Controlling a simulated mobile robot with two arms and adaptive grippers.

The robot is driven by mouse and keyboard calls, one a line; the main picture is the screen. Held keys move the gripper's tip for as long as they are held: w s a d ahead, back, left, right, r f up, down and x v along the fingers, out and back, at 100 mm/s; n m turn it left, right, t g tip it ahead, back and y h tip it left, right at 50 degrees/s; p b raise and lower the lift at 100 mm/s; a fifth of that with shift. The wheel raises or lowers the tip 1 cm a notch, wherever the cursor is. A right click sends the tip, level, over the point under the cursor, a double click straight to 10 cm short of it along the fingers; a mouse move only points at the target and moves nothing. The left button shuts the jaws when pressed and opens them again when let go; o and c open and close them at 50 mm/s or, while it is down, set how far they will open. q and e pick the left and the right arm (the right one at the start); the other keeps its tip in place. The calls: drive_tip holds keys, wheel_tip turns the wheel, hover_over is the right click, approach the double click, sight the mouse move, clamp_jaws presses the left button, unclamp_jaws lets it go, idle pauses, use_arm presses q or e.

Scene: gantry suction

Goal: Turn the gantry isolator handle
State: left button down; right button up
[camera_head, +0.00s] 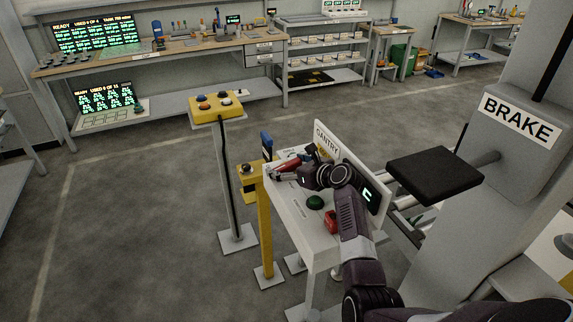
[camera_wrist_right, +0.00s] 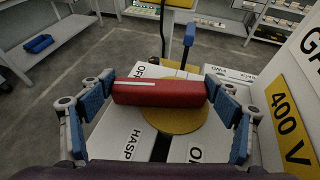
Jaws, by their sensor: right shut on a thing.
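The isolator handle (camera_wrist_right: 160,92) is a red bar with a white stripe on top, lying crosswise in the right wrist view over a round yellow plate (camera_wrist_right: 180,118). In the head view the red handle (camera_head: 289,164) shows at the far end of the white gantry console (camera_head: 300,222). My right gripper (camera_head: 284,171) is there, its arm coming in from the lower right. In the wrist view its blue-padded fingers (camera_wrist_right: 159,88) are shut on the handle's two ends. Labels reading HASP and partly hidden ones beginning with O surround the plate. My left gripper is not in view.
The console bears a green button (camera_head: 315,202), a red part (camera_head: 331,222) and an upright GANTRY panel (camera_head: 325,141). A yellow post (camera_head: 264,225) and a pedestal with a yellow button box (camera_head: 216,107) stand left. A BRAKE column (camera_head: 519,125) stands right. Floor at left is clear.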

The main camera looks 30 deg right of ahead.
drive_tip(key=o, duration=1.7)
drive_tip(key=shift+v, duration=3.75)
drive_tip(key=shift+f, duration=0.1)
